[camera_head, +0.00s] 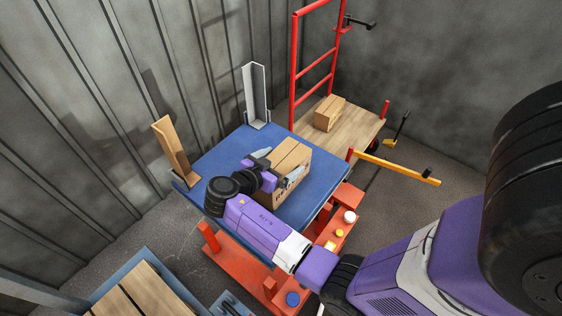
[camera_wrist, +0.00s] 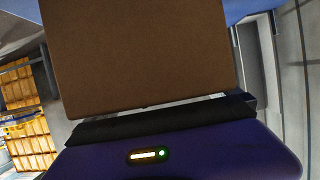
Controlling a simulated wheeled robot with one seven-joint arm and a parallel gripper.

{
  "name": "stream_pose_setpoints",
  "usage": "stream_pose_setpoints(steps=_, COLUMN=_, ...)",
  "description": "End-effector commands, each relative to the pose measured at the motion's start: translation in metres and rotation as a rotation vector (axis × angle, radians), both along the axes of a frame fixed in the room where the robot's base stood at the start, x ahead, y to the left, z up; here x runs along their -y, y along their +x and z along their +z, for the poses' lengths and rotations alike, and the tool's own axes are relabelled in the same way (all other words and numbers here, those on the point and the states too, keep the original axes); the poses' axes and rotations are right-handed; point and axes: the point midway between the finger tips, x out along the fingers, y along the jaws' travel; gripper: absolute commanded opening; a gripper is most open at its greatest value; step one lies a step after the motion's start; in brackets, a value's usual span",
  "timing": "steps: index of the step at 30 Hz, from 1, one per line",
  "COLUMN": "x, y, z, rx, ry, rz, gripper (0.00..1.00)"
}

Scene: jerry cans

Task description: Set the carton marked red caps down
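A brown carton (camera_head: 292,153) is at the right part of the blue table top (camera_head: 222,157) in the head view. Dark marks show low on its near side, too small to read. My gripper (camera_head: 279,165) reaches it from the near left, with one grey finger on either side of the carton, and appears shut on it. In the wrist view the carton's plain brown face (camera_wrist: 140,55) fills the middle, close in front of my gripper. The fingertips are hidden there. I cannot tell whether the carton's underside touches the blue top.
A wooden upright (camera_head: 175,150) and a grey metal upright (camera_head: 256,95) stand at the table's edges. Behind is a red-framed cart (camera_head: 352,130) with a smaller carton (camera_head: 329,113). A yellow bar (camera_head: 397,167) juts right. The left part of the blue top is clear.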

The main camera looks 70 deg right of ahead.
Motion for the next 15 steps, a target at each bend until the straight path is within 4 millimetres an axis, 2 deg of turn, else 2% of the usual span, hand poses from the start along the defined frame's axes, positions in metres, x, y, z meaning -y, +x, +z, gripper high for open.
stream_pose_setpoints(steps=6, x=0.0, y=0.0, z=0.005, rx=0.0, ry=0.0, rz=0.0, gripper=1.0)
stream_pose_setpoints(steps=11, x=-0.022, y=0.007, z=0.01, rx=0.002, ry=-0.001, rz=0.006, gripper=1.0)
stream_pose_setpoints(steps=15, x=-0.049, y=0.014, z=0.022, rx=0.003, ry=-0.001, rz=0.004, gripper=1.0)
